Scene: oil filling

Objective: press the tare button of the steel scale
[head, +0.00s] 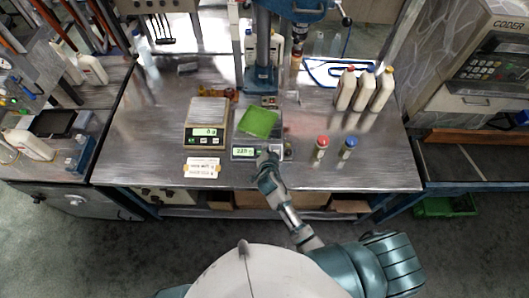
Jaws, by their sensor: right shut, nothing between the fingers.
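The steel-grey scale (237,154) stands near the middle of the metal table, with a green square piece (260,122) on top. Its lit display shows a number that looks like 228, though it is too small to read surely. My right gripper (267,157) is shut and empty, at the right part of the scale's front panel. It covers the button area, and I cannot tell whether it touches a button. A second, tan-framed scale (204,142) stands to the left, with a bare plate and a display that seems to read 0. My left gripper is not in view.
A white label card (202,167) lies before the tan scale. A red-capped bottle (321,148) and a blue-capped bottle (348,148) stand to the right. Several white bottles (364,90) stand at the back right. A drill-press-like column (262,50) rises behind the scales.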

